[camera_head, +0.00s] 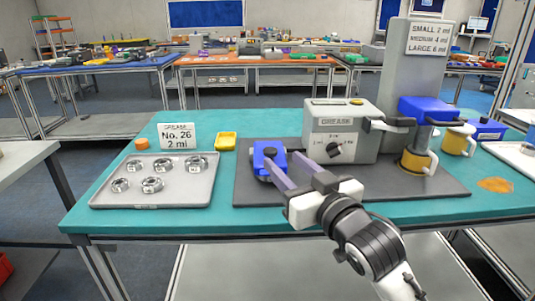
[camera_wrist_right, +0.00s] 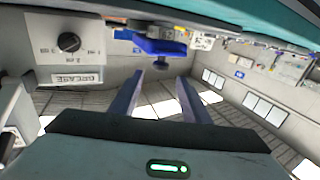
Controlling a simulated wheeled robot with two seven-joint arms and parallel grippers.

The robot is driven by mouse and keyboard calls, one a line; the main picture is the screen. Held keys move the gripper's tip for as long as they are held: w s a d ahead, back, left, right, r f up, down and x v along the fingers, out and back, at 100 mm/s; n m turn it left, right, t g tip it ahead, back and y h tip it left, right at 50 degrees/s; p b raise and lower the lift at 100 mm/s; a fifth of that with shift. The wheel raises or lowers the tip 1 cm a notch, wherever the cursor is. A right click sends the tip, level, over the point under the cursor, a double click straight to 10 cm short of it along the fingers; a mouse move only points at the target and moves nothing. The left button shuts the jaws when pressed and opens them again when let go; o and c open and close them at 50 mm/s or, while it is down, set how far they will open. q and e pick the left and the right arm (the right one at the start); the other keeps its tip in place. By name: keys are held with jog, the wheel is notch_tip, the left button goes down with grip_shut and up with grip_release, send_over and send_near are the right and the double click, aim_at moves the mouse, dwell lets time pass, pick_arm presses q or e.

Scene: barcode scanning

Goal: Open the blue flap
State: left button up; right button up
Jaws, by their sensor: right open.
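A small blue part with a dark knob (camera_head: 268,158), which looks like the blue flap, is on the dark mat, left of the grease machine (camera_head: 336,128). My right gripper (camera_head: 280,165) is open, with its fingertips close to this part. In the right wrist view the blue part (camera_wrist_right: 158,45) is just beyond the open fingertips (camera_wrist_right: 160,82), with nothing between the fingers. In the head view a finger partly covers it; I cannot tell whether they touch. A larger blue block (camera_head: 425,108) sits over a yellow-banded container on the machine's right. My left gripper is not in view.
A grey tray (camera_head: 105,199) with several round metal parts lies at left. A sign (camera_head: 177,136), orange cap (camera_head: 141,143) and yellow box (camera_head: 225,141) stand behind it. A yellow cup (camera_head: 457,141) and blue box (camera_head: 487,129) are at right. The teal table's front strip is clear.

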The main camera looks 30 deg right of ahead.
aim_at(273, 152)
jog(key=w, duration=0.5)
jog(key=w+d, duration=0.1)
jog(key=w, duration=0.2)
jog(key=shift+d+p, duration=0.1)
jog(key=shift+p, duration=0.2)
grip_shut()
